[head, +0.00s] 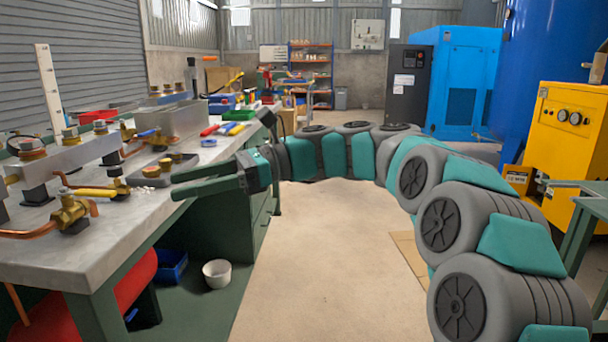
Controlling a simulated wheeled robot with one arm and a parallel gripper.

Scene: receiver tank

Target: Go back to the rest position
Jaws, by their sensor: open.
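My gripper (207,182) is at the end of my grey and teal arm, which curves in from the lower right. Its two dark green fingers point left, apart and with nothing visible between them.
A brass valve with copper pipe (72,212) and metal manifolds stand on the bench. A blue tank (548,75) and yellow cabinet (572,150) stand at right. The middle floor (325,260) is clear.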

